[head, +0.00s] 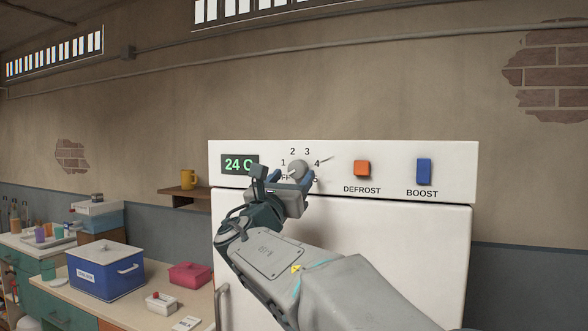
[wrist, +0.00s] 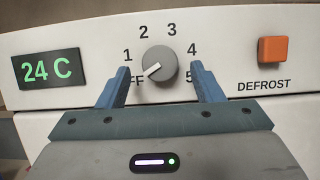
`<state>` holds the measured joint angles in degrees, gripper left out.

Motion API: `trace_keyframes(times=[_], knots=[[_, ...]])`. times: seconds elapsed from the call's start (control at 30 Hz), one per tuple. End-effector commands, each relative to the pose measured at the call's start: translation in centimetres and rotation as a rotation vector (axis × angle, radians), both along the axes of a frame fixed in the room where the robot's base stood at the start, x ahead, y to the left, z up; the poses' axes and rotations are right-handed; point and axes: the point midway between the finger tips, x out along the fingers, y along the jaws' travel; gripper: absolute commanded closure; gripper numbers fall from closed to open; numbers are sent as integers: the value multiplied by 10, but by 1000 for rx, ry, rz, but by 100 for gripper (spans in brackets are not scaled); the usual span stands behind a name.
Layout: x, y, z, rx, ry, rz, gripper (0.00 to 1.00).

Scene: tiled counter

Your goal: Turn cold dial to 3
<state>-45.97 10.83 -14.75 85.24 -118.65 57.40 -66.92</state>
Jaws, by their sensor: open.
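The cold dial (wrist: 160,64) is a round grey knob on the white fridge's top panel (head: 335,160), with OFF and the numbers 1 to 5 around it. Its white pointer line aims at the lower left, toward OFF. My gripper (wrist: 159,80) is open, with one blue finger on each side of the dial and visible gaps between. In the head view the dial (head: 297,169) is partly covered by my gripper (head: 290,180), and OFF is partly hidden. The display (wrist: 48,69) reads 24 C.
An orange DEFROST button (head: 362,168) and a blue BOOST switch (head: 424,172) sit right of the dial. A counter at the left holds a blue cooler (head: 105,272) and a pink box (head: 189,275). A yellow mug (head: 188,180) stands on a small shelf.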

Motion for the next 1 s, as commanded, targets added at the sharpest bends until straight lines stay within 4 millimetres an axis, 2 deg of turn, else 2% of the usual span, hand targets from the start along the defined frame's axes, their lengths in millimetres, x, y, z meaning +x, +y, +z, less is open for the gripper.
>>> trace_keyframes(times=[0.2,0.47,0.6,0.63,1.0], knots=[[12,-5,6,1,0,0,40],[13,-5,5,1,0,0,40],[13,-5,5,1,0,-1,79],[13,-5,5,1,0,-1,84],[13,-5,4,42,-14,-1,84]])
